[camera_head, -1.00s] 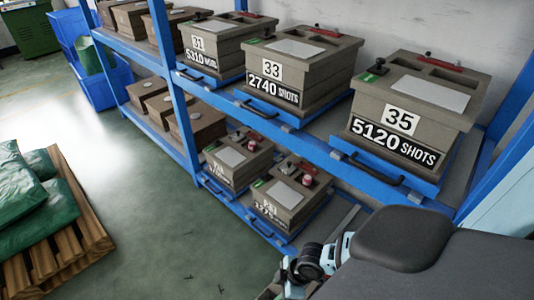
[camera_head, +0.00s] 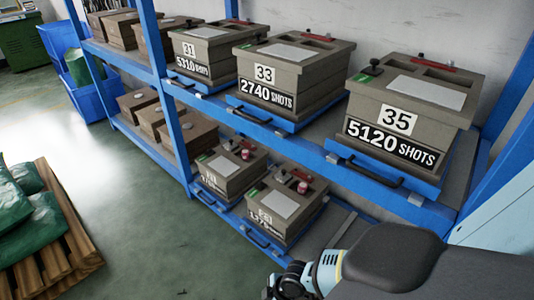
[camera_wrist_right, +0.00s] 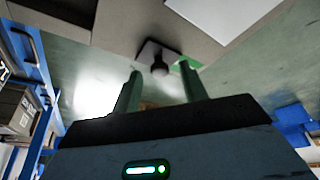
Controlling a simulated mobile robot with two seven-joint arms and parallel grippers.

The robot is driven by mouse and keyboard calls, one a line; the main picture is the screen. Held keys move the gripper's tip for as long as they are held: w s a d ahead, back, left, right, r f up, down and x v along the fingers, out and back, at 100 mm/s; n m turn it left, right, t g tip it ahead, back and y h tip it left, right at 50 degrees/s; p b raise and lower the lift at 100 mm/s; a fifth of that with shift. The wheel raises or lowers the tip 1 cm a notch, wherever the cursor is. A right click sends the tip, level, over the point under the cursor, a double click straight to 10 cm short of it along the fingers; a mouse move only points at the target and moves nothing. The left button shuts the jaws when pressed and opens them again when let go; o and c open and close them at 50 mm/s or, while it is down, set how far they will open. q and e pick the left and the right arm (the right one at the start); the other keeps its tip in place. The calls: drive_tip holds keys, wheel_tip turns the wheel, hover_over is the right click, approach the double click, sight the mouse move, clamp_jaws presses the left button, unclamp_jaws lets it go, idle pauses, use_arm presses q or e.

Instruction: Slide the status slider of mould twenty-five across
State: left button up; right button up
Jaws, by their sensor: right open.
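Two grey-brown moulds stand on the lower shelf in the head view, a rear one (camera_head: 222,168) and a front one (camera_head: 280,205). Their small number plates are too blurred to tell surely which is twenty-five. Each has a green strip and a red-capped part on top. In the right wrist view a mould top (camera_wrist_right: 125,18) shows close up, with a black slider knob (camera_wrist_right: 159,66) beside a green patch (camera_wrist_right: 188,63). My right gripper (camera_wrist_right: 161,82) is open and empty, with the knob just beyond and between its fingertips. My left gripper is not in view.
Moulds 31 (camera_head: 205,50), 33 (camera_head: 285,70) and 35 (camera_head: 405,110) stand on the upper blue shelf, close above the lower moulds. A blue rack upright (camera_head: 165,80) stands left of them. A pallet (camera_head: 55,240) with green sacks lies at left. The floor between is clear.

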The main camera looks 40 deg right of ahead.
drive_tip(key=shift+f, duration=0.15)
drive_tip(key=c, duration=0.5)
clamp_jaws()
drive_tip(key=a+p, duration=0.1)
drive_tip(key=a, duration=0.3)
drive_tip(key=shift+s+a, duration=0.15)
drive_tip(key=shift+a, duration=0.75)
drive_tip(key=o, duration=0.5)
unclamp_jaws()
